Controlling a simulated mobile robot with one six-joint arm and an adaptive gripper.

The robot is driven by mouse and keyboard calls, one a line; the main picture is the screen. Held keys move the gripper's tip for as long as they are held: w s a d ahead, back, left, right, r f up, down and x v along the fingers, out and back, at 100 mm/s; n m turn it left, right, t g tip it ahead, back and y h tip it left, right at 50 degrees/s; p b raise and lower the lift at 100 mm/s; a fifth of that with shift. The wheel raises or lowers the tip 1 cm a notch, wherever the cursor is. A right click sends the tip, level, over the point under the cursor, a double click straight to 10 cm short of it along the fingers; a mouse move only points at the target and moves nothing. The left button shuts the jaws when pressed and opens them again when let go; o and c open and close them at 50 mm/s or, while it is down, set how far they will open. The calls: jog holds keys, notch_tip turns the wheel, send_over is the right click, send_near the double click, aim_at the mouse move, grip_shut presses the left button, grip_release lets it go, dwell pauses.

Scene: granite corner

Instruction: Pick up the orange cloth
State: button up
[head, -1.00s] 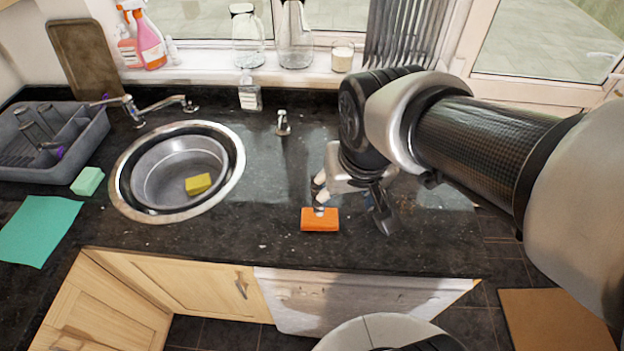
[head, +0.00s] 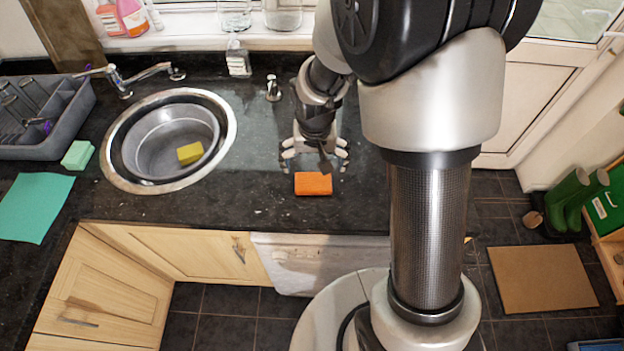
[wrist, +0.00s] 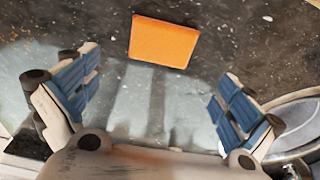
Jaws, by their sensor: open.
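The orange cloth (head: 313,184) is a small, flat, folded rectangle lying on the dark granite worktop, right of the sink and near the front edge. In the wrist view the orange cloth (wrist: 164,41) lies beyond the fingertips, roughly centred between them and apart from both. My gripper (head: 315,156) is open and empty, just behind the cloth on the side toward the window. In the wrist view its two blue-padded fingers (wrist: 158,98) are spread wide. Nothing hides the cloth.
A round metal sink (head: 113,165) holds a yellow sponge (head: 190,153). A grey dish rack (head: 75,125), a mint sponge (head: 77,154) and a teal cloth (head: 36,207) lie to the left. The worktop around the orange cloth is clear.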

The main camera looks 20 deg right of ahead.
aim_at(313, 181)
jog(key=f, duration=0.3)
jog(key=shift+w+f+b, duration=0.3)
jog(key=shift+f+b, duration=0.05)
jog(key=shift+f, duration=0.05)
notch_tip(313, 181, down, 5)
jog(key=shift+w+f+b, duration=0.1)
jog(key=shift+w+b, duration=0.05)
jog(key=shift+b, duration=0.75)
jog(key=c, duration=1)
